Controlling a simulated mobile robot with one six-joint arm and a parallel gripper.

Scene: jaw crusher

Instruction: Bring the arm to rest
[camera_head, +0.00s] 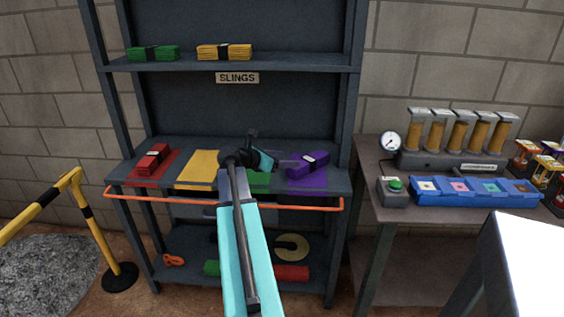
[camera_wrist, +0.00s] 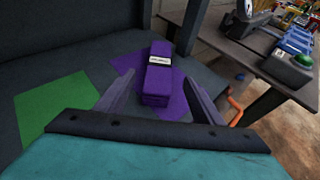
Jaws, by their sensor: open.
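My arm reaches from the bottom of the head view up to the middle shelf of the slings rack. My gripper (camera_wrist: 158,100) is open and empty in the wrist view. The purple sling bundle (camera_wrist: 158,75) with a white label lies ahead of the fingers on a purple patch (camera_wrist: 124,64); I cannot tell its exact distance from the fingertips. The same purple bundle (camera_head: 307,164) shows right of my wrist in the head view, where my gripper's fingers are hard to make out.
A red bundle (camera_head: 153,160) lies on the left of the shelf, beside a bare yellow patch (camera_head: 198,170). Green (camera_head: 152,53) and yellow (camera_head: 224,52) bundles lie on the upper shelf. An orange rail (camera_head: 150,199) runs along the front. A bench (camera_head: 425,217) stands at the right.

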